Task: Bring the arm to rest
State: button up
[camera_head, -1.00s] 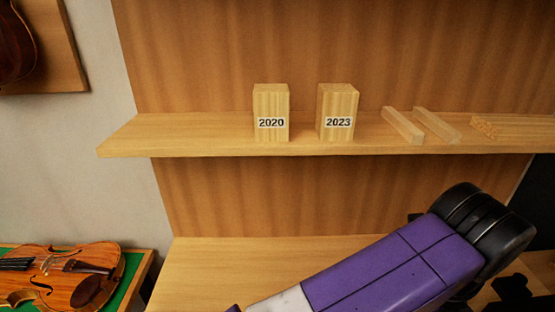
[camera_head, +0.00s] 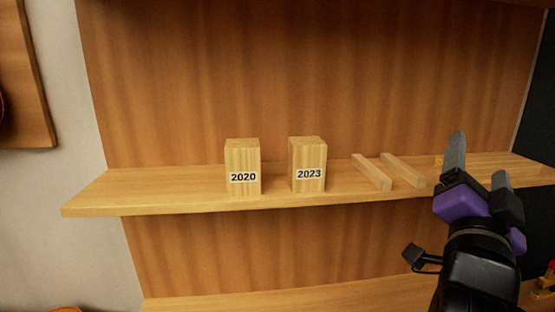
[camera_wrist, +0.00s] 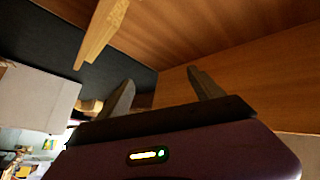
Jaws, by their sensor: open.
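My gripper (camera_head: 478,172) is at the right of the head view, raised in front of the right part of the shelf. Its two grey fingers point up and stand apart, with nothing seen between them. In the wrist view the fingers (camera_wrist: 160,92) are also spread and empty, with wooden boards and a dark panel beyond them. The gripper hides part of the shelf behind it; I cannot tell how far it is from the shelf edge.
The shelf (camera_head: 150,195) holds a block marked 2020 (camera_head: 242,160), a block marked 2023 (camera_head: 308,158) and two thin wood strips (camera_head: 371,172) (camera_head: 402,170). A lower wooden surface (camera_head: 230,303) lies below. A small camera-like part of mine juts left of the wrist.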

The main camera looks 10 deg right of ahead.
jog(key=s+a+f+n+t+y, duration=0.35)
jog(key=a+f+n+y, duration=0.35)
jog(key=n+y, duration=0.25)
jog(key=s+a+f+n+t+y, duration=0.3)
jog(key=s+a+f+n+y, duration=0.2)
jog(key=a+f+n+y, duration=0.45)
jog(key=s+f+m+g+h, duration=0.1)
jog(key=s+f+g, duration=0.3)
jog(key=s+f, duration=0.6)
jog(key=s+d+f+m+g+h, duration=0.1)
jog(key=s+f+m+g+h, duration=0.1)
jog(key=s+f, duration=0.8)
jog(key=s+g+h, duration=0.1)
jog(key=s+g, duration=0.1)
jog(key=s, duration=0.4)
jog(key=shift+d+g+h, duration=0.2)
jog(key=shift+g+h, duration=0.15)
jog(key=shift+h, duration=0.05)
